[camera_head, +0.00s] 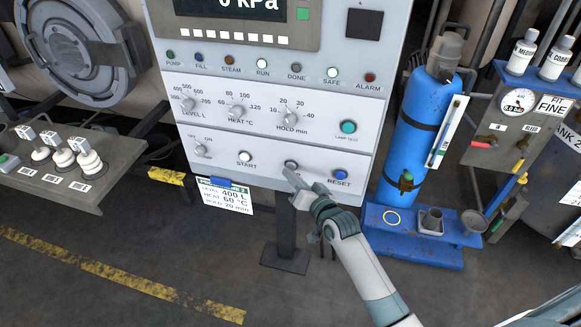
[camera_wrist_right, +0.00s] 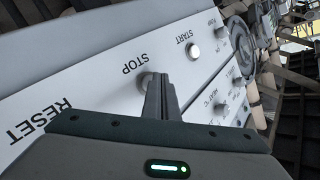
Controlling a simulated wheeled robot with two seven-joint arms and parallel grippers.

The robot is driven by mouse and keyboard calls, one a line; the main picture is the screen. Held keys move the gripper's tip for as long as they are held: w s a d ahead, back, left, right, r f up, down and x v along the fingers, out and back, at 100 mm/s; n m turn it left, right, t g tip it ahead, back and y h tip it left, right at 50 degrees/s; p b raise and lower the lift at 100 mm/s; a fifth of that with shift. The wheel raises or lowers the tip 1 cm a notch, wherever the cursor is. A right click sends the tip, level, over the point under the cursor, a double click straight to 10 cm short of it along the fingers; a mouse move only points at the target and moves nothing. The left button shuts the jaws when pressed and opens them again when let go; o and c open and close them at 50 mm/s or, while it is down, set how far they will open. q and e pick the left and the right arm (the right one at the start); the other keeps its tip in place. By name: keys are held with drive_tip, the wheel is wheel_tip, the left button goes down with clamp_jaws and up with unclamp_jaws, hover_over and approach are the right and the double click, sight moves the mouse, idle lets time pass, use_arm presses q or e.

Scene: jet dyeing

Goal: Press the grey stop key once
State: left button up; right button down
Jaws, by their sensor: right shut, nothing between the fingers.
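The grey stop key (camera_head: 291,164) is on the lower strip of the light control panel (camera_head: 270,120), between the white START key (camera_head: 244,157) and the blue RESET key (camera_head: 340,174). My right gripper (camera_head: 293,179) is shut and empty, with its fingertips at the stop key from below. In the right wrist view the shut fingers (camera_wrist_right: 160,85) overlap the stop key (camera_wrist_right: 145,80), whose edge shows beside them under the STOP label. I cannot tell whether they touch or press it. My left gripper is not in view.
The RUN lamp (camera_head: 262,63) and SAFE lamp (camera_head: 331,72) look lit white-green. Knobs sit above the keys. A blue cylinder (camera_head: 417,125) stands on a blue stand right of the panel. A recipe card (camera_head: 225,195) hangs below the panel. Open floor lies in front.

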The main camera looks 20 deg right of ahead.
drive_tip(key=shift+w+d, duration=0.3)
drive_tip(key=shift+w, duration=0.1)
idle(0.7)
idle(0.3)
drive_tip(key=shift+s+a+p, duration=0.5)
drive_tip(key=shift+s+p, duration=0.05)
drive_tip(key=shift+s, duration=0.2)
drive_tip(key=s+a+p, duration=0.1)
drive_tip(key=s+a, duration=0.1)
drive_tip(key=s+p, duration=0.1)
drive_tip(key=s, duration=0.1)
drive_tip(key=shift+s+a+p, duration=0.1)
drive_tip(key=shift+a+p, duration=0.2)
drive_tip(key=shift+a, duration=0.1)
idle(0.9)
